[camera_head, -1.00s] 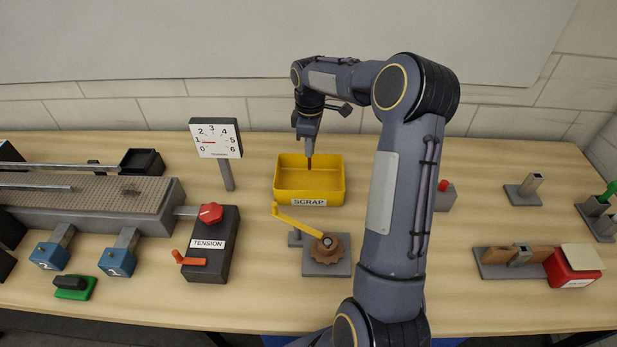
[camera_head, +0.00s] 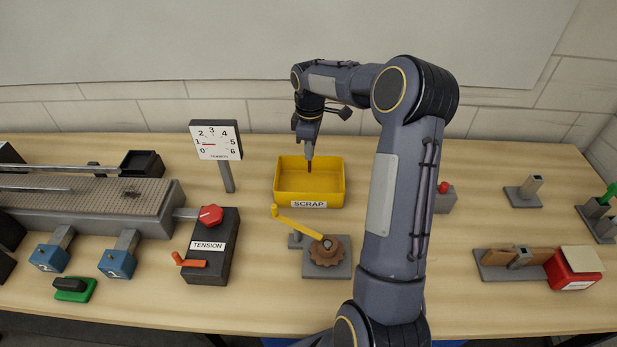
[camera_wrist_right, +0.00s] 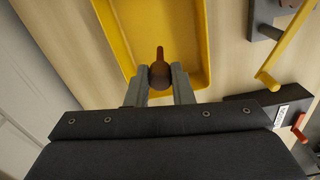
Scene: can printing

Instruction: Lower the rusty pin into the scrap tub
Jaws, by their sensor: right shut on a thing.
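The rusty pin (camera_head: 309,168) is brown and hangs down from my right gripper (camera_head: 309,155). In the right wrist view the pin (camera_wrist_right: 159,72) sits between the two grey fingers of the gripper (camera_wrist_right: 160,78), which is shut on it. The yellow scrap tub (camera_head: 309,196) stands on the table with its SCRAP label facing me. The pin is over the tub's open top in the head view, its tip at about the rim or a little below; the exact height is hard to tell. The tub's wall (camera_wrist_right: 205,40) also shows in the right wrist view. My left gripper is not in view.
A gear on a grey plate with a yellow lever (camera_head: 297,221) stands just in front of the tub. A tension dial (camera_head: 216,141) and a TENSION box (camera_head: 207,258) stand to the left. A small red-button box (camera_head: 445,198) is at right.

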